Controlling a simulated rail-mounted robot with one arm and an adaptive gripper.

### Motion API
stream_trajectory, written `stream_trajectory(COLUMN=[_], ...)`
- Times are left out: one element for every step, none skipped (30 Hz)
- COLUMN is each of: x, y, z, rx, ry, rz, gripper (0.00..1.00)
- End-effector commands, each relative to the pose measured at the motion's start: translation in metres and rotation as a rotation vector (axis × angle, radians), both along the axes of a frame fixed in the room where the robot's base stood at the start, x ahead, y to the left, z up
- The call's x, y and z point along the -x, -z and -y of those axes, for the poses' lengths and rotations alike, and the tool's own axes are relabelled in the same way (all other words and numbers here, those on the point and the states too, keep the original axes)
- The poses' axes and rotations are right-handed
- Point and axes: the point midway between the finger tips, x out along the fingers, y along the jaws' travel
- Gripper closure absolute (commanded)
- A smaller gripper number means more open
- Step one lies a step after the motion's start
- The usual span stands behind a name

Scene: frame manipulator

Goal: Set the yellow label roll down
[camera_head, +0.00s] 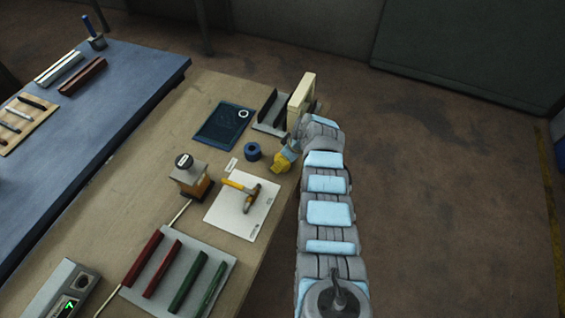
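The yellow label roll (282,164) is at the tip of my gripper (287,155), near the right edge of the wooden table (200,105). My gripper appears shut on it, though the wrist and the roll hide much of the fingers. The roll is just right of a dark blue roll (252,151), with a small gap between them. I cannot tell whether the yellow roll touches the tabletop or hangs slightly above it.
A white sheet with a hammer (247,195) lies to the lower left. A dark blue tray (216,132) holds a white ring (243,114). A grey bracket (268,125) and a pale upright board (301,93) stand behind. Red and green bars lie at the front.

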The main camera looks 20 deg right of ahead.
Motion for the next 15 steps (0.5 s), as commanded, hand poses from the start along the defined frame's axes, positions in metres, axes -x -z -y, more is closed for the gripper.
stream_trajectory(x=[-0.001, -0.001, -0.001, -0.002, -0.003, -0.004, -0.004, -0.004, -0.004, -0.005, -0.006, -0.007, -0.008, -0.009, -0.010], y=[0.004, 0.005, 0.006, 0.007, 0.007, 0.008, 0.009, 0.011, 0.013, 0.018, 0.021, 0.024, 0.026, 0.027, 0.029], z=[-0.001, -0.001, -0.001, -0.001, -0.001, -0.001, -0.001, -0.001, -0.002, -0.002, -0.003, -0.004, -0.004, -0.005, -0.005], rx=[-0.002, -0.002, -0.002, -0.003, -0.001, -0.001, -0.001, -0.001, -0.001, -0.001, 0.000, -0.001, -0.001, -0.001, 0.000], ry=[0.000, -0.001, -0.001, -0.002, -0.002, -0.002, -0.002, -0.001, -0.001, -0.001, -0.001, -0.002, -0.002, -0.002, -0.003], rz=[-0.003, -0.004, -0.004, -0.003, -0.002, -0.001, -0.001, -0.002, -0.002, -0.003, -0.003, -0.002, -0.002, -0.002, -0.001], gripper=[0.06, 0.06, 0.06, 0.06, 0.06, 0.06, 0.06, 0.06, 0.06, 0.06, 0.06, 0.06, 0.06, 0.06, 0.06])
